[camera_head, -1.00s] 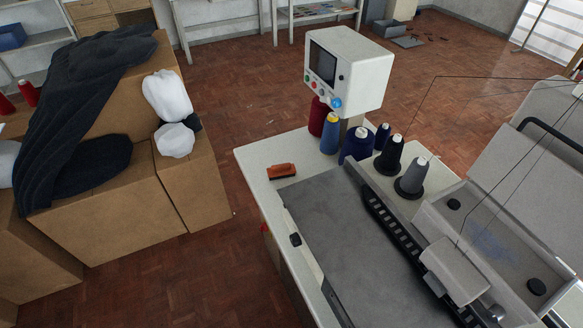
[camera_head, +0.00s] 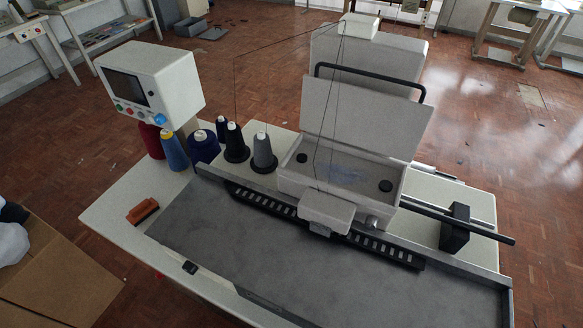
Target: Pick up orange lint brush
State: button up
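The orange lint brush (camera_head: 142,211) lies on the pale table top (camera_head: 112,208) of the buttonhole station, near its left edge. It sits just left of the grey work plate (camera_head: 220,235) and in front of the thread cones. Its orange body has a dark lower side. Nothing covers it. My gripper is not in view.
A control box (camera_head: 150,85) with a screen stands behind the brush. Several thread cones, including a blue one (camera_head: 173,151), stand beside it. The machine head (camera_head: 345,180) is to the right. A cardboard box (camera_head: 60,270) stands at the lower left, with floor between.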

aim_at(145, 209)
jog(key=i+j+u, duration=0.1)
jog(key=j, duration=0.35)
jog(key=i+j+u, duration=0.15)
jog(key=j, duration=0.3)
jog(key=i+j+u, duration=0.1)
jog(key=j, duration=0.3)
jog(key=i+j+u, duration=0.15)
jog(key=j, duration=0.25)
jog(key=i+j+u, duration=0.1)
jog(key=i+j, duration=0.15)
jog(key=j, duration=0.15)
jog(key=i+j+u, duration=0.15)
jog(key=j, duration=0.2)
jog(key=i, duration=0.05)
